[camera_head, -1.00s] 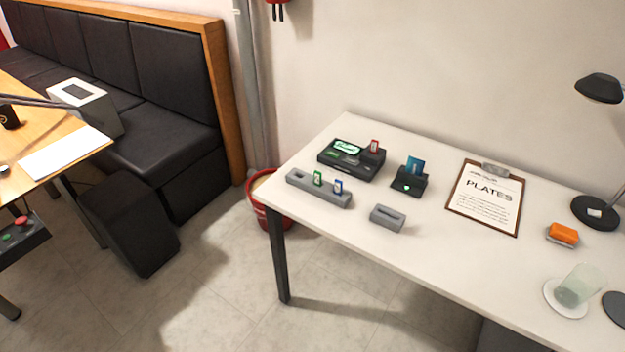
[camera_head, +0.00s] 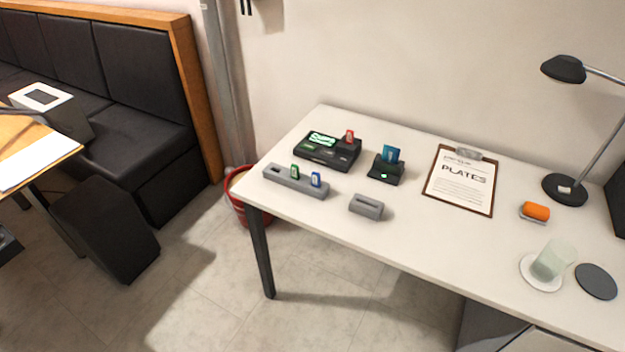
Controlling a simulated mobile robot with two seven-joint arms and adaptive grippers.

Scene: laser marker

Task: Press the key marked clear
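A black console (camera_head: 327,153) with a lit green screen (camera_head: 322,139) sits at the back left of the white table. A red card or cartridge (camera_head: 349,136) stands in its right side. Small keys may lie along its front, but no marking such as "clear" can be read. A smaller black device (camera_head: 385,172) with a teal card (camera_head: 391,154) and a small green light stands to its right. Neither of my grippers is in view.
The white table (camera_head: 400,245) also holds a grey slotted bar (camera_head: 283,176) with green and blue cartridges, an empty grey holder (camera_head: 366,207), a "PLATES" clipboard (camera_head: 462,190), an orange item (camera_head: 536,211), a glass (camera_head: 553,259) and a lamp (camera_head: 565,187). A red bin (camera_head: 236,197) stands by its left end.

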